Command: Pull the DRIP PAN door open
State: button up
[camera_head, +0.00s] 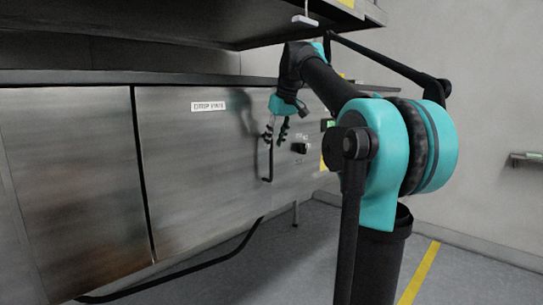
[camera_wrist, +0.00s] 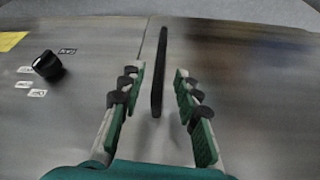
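The DRIP PAN door (camera_head: 195,170) is a brushed steel panel with a white label (camera_head: 208,106) near its top edge; it looks shut, flush with the front. A black vertical bar handle (camera_head: 268,166) is at its right side, partly hidden by my gripper (camera_head: 275,139) in the head view. In the wrist view the handle (camera_wrist: 159,75) stands between the two green-padded fingers of my gripper (camera_wrist: 159,76). The fingers are spread, with a visible gap on each side of the handle. The door (camera_wrist: 245,90) fills the right side there.
Right of the door is a fixed panel with a black knob (camera_head: 300,148), which also shows in the wrist view (camera_wrist: 47,64), with small labels and a yellow sticker. A shelf (camera_head: 200,22) overhangs above. A black hose or bar (camera_head: 185,270) runs low before the door. Grey floor lies open in front.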

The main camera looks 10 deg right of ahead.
jog(key=x, duration=0.6)
grip_shut()
dwell(0.4)
